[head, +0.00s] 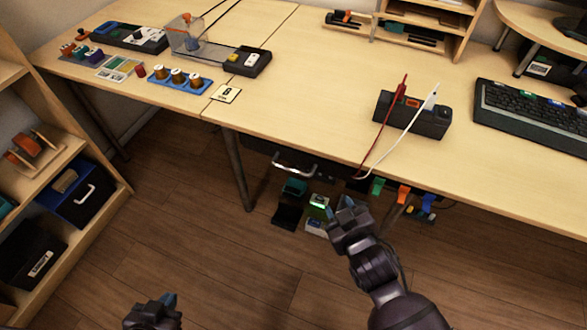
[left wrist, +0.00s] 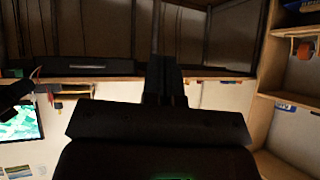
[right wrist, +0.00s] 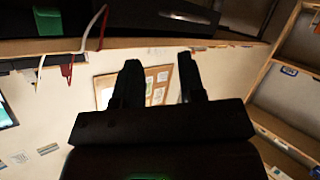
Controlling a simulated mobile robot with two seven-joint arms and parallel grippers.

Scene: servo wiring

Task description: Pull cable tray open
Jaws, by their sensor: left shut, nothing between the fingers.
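The dark cable tray (head: 262,146) hangs under the desk's front edge, mostly hidden by the desktop. Its pale curved handle (head: 295,166) faces me. In the right wrist view the handle (right wrist: 187,17) is at the top, beyond the fingertips. My right gripper (head: 347,207) is in front of the desk, lower right of the handle and apart from it. Its fingers (right wrist: 158,75) are spread with nothing between them. My left gripper (head: 158,303) is low at the bottom left, far from the tray. Its fingers (left wrist: 165,75) are together and empty.
A black box (head: 412,115) with red and white cables stands on the desk (head: 320,85); the cables hang over its front edge. Coloured clips (head: 402,192) and small bins (head: 288,215) are below. A desk leg (head: 237,170) stands left of the handle. A shelf unit (head: 110,190) is at left.

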